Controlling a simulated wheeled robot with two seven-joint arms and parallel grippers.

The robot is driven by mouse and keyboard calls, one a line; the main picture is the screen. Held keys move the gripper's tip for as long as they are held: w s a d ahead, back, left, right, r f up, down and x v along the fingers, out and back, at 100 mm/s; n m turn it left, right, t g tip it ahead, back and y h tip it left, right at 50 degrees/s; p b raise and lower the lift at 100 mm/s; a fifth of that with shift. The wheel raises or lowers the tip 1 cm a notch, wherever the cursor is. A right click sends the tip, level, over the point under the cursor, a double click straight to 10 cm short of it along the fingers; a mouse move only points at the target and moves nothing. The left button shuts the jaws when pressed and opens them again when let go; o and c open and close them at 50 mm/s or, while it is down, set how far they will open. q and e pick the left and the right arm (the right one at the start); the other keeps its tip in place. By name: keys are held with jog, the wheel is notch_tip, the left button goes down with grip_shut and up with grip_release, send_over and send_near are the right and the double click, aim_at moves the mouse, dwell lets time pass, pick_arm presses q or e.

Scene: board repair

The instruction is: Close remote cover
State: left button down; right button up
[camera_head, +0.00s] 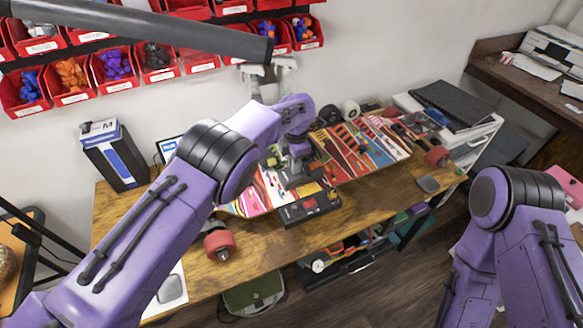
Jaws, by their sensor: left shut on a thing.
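My left gripper (300,181) reaches down over the middle of the wooden table. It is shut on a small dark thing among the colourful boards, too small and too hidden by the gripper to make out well. A dark, flat case (308,209) with small red parts lies just in front of the gripper, near the table's front edge. I cannot tell for sure which thing is the remote or its cover. My right arm hangs at the right, and its gripper is out of view.
The wooden table (130,225) bears a board with bright stripes (372,150), a red wheel (220,243) at front left and another (437,157) at right. A black and blue box (117,160) stands at back left. Red bins (70,80) hang on the wall.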

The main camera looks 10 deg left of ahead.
pick_arm(q)
jog(key=shift+w+d+f+g+y+b, duration=0.1)
jog(key=shift+d+f+g+y+b, duration=0.15)
jog(key=shift+y+b, duration=0.2)
dwell(0.3)
jog(key=c, duration=1.1)
grip_release()
jog(key=shift+a, duration=0.1)
jog(key=shift+r, duration=0.1)
jog(key=r, duration=0.1)
jog(key=r+b, duration=0.1)
jog(key=r, duration=0.2)
jog(key=shift+w+d+r+b, duration=0.25)
jog(key=shift+b, duration=0.15)
jog(key=r, duration=0.4)
jog(key=r+p, duration=0.1)
jog(key=shift+w+d+r, duration=0.1)
jog(key=shift+d+r, duration=0.15)
jog(key=shift+r, duration=0.15)
